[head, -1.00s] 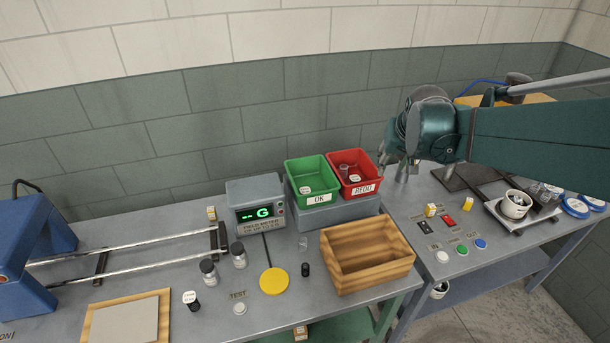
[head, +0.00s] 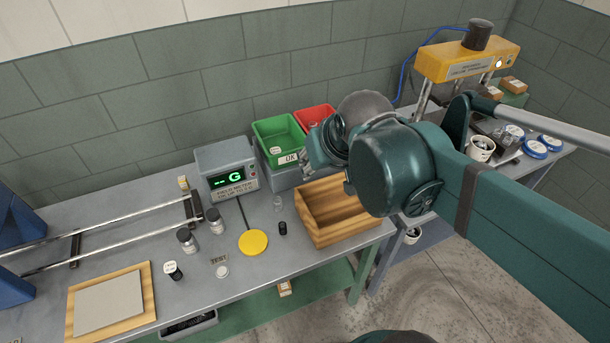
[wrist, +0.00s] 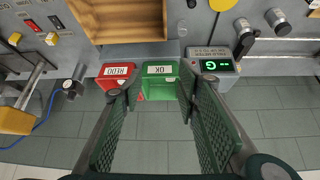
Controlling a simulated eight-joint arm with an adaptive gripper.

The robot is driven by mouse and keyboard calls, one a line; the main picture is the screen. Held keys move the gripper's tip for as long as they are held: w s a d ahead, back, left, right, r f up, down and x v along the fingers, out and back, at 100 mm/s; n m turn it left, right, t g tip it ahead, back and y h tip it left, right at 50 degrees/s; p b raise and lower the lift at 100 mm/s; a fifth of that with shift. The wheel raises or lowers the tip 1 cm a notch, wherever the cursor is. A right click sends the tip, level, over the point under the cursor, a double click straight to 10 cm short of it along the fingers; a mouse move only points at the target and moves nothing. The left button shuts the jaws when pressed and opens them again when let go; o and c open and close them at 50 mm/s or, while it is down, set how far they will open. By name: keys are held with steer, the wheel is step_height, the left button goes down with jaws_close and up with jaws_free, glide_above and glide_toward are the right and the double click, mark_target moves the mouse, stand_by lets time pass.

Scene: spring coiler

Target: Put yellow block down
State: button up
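My gripper (head: 308,162) is over the area of the green OK bin (head: 277,134). In the wrist view its two fingers (wrist: 160,85) are spread apart with nothing visible between them except the OK bin (wrist: 160,70) beyond. A small yellowish block with a pale face (head: 183,182) stands left of the meter in the head view. Another small yellowish block (head: 284,288) is on the lower shelf. I cannot tell which one the task means.
The red REDO bin (head: 314,117) stands beside the green one, partly hidden by my arm. The meter (head: 226,167) is left of the bins. An open wooden box (head: 335,232) sits in front. Dark jars (head: 187,240) and a yellow disc (head: 253,242) lie further left.

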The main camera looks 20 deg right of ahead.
steer(key=s+a+f+n, duration=0.1)
steer(key=s+a, duration=0.3)
steer(key=shift+s+f+y, duration=0.2)
steer(key=shift+y, duration=0.1)
